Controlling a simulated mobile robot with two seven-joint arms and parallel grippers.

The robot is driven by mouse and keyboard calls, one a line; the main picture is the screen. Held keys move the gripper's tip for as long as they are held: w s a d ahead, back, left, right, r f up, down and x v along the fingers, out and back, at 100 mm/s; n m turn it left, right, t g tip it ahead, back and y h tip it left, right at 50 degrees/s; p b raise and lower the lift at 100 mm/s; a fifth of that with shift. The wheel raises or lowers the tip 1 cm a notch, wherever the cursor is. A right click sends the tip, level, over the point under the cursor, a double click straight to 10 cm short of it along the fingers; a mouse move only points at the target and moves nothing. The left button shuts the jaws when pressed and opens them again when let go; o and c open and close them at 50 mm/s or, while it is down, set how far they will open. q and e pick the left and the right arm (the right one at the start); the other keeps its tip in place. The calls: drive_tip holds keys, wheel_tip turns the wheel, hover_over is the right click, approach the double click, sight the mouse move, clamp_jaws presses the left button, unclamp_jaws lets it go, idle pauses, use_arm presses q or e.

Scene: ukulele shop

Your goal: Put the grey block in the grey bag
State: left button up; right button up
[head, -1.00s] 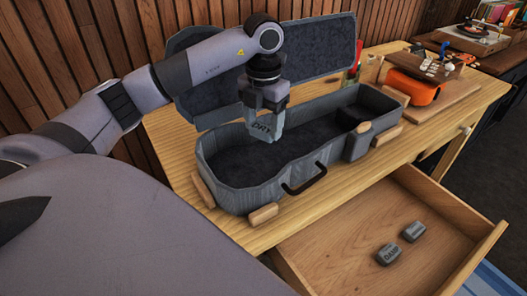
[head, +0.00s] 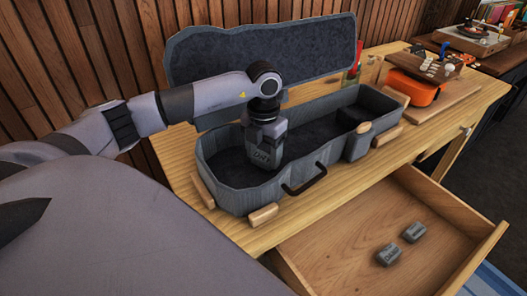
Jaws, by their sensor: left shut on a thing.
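The grey block (head: 262,159), with dark letters that look like DRY on its side, is between the fingers of my left gripper (head: 266,147). The gripper is shut on it and points down into the open grey bag (head: 232,188), a case with a ukulele-shaped hollow and dark lining. The block is below the level of the bag's far rim, over the wide left part of the hollow. I cannot tell whether it touches the bag's floor. The bag's lid (head: 262,52) stands open behind. My right gripper is not in view.
The bag lies on a wooden table (head: 440,118) between small wooden blocks. An open drawer (head: 345,245) in front holds two more grey blocks, one marked DAMP (head: 388,255) and another (head: 414,232). An orange box (head: 412,87) stands at the table's back right.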

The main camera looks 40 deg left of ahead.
sight(264, 157)
use_arm(q)
drive_tip(key=o, duration=1)
drive_tip(key=shift+o, duration=0.2)
drive_tip(key=shift+r, duration=0.3)
wheel_tip(264, 157, up, 12)
drive_tip(key=shift+f, duration=0.15)
